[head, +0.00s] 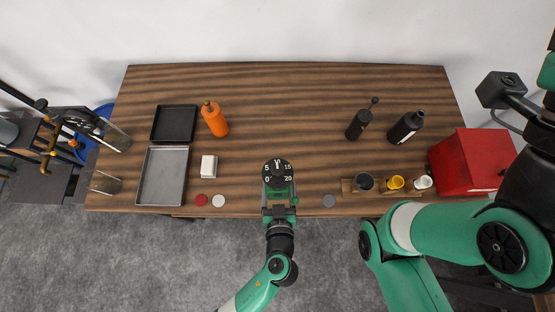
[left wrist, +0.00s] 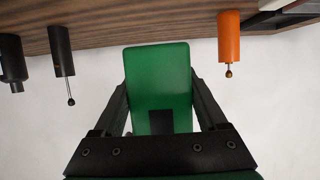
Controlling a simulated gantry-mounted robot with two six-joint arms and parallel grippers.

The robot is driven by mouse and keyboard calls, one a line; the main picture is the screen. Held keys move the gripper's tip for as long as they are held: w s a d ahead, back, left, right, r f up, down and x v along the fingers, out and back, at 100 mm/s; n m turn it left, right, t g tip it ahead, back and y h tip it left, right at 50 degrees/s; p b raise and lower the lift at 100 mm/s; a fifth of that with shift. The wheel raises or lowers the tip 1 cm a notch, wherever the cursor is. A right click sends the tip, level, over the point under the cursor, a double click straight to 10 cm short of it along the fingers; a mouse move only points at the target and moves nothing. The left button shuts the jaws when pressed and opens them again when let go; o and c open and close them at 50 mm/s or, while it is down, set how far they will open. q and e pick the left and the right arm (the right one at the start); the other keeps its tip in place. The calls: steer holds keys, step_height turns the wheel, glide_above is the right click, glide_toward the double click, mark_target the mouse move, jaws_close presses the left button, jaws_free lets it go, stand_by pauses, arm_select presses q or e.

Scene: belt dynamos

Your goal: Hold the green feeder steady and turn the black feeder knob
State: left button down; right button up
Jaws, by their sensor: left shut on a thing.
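The green feeder (head: 290,189) stands at the table's front edge in the middle of the head view. The black feeder knob (head: 278,171), a round dial with white numbers from 0 to 20, sits on top of it. My left gripper (head: 279,209) reaches in from below and is shut on the feeder's green body. In the left wrist view the green body (left wrist: 158,75) lies between the two black fingers of my left gripper (left wrist: 160,100). The knob cannot be made out there. My right arm fills the right side of the head view; its gripper is not seen.
An orange bottle (head: 215,122), a black tray (head: 175,124), a grey tray (head: 163,177) and a white block (head: 209,166) stand left. Black bottles (head: 407,127), a wooden rack (head: 352,187) with small cups and a red box (head: 468,163) stand right. The table behind the feeder is clear.

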arm_select(q)
steer(key=w+f+b, duration=0.3)
steer(key=w+b, duration=0.1)
steer(key=b, duration=0.2)
steer(key=w+f+b, duration=0.4)
steer(key=b, duration=0.1)
steer(key=w+f+b, duration=0.4)
steer(key=w+b, duration=0.1)
steer(key=b, duration=0.1)
steer(key=shift+w+f+b, duration=0.1)
steer(key=shift+f+b, duration=0.05)
steer(key=shift+b, duration=0.15)
steer(key=shift+w+f+b, duration=0.1)
steer(key=shift+w+b, duration=0.2)
steer(key=shift+w, duration=0.05)
steer(key=shift+f+b, duration=0.4)
steer(key=shift+b, duration=0.1)
steer(key=shift+f+b, duration=0.2)
steer(key=shift+b, duration=0.2)
stand_by(0.6)
stand_by(0.3)
steer(key=shift+f, duration=0.2)
